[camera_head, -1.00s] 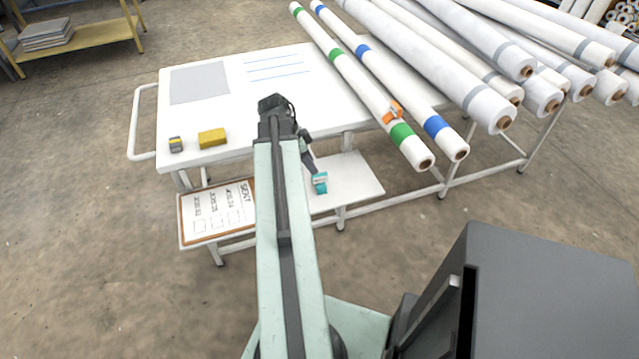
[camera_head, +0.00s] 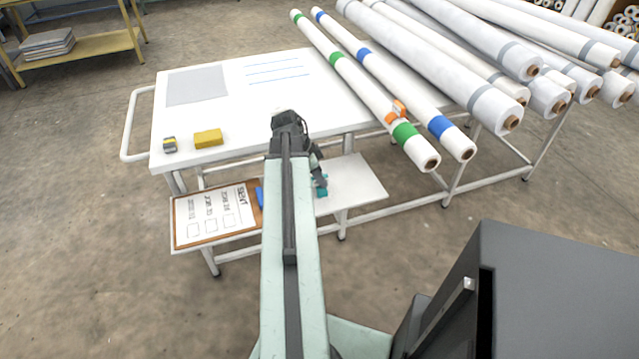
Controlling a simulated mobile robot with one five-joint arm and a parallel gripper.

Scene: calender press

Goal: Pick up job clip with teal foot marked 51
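The teal job clip (camera_head: 322,192) is on the white lower shelf, just right of my arm. It is partly hidden by my gripper (camera_head: 320,184), and no number can be read on it. My gripper points down at the clip, with its dark fingers overlapping it in the picture. The fingers are too small and covered to tell whether they are open or shut, or whether they touch it. An orange clip (camera_head: 399,107) sits on the green-banded roll (camera_head: 368,88). A blue object (camera_head: 260,197) shows partly behind my arm, beside the clipboard.
The clipboard (camera_head: 214,216), with a sheet of check boxes, lies at the left of the lower shelf (camera_head: 355,186). The white table top (camera_head: 220,112) above holds a yellow block (camera_head: 208,138) and a small grey-yellow item (camera_head: 169,145). Large white rolls (camera_head: 440,60) overhang at the right.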

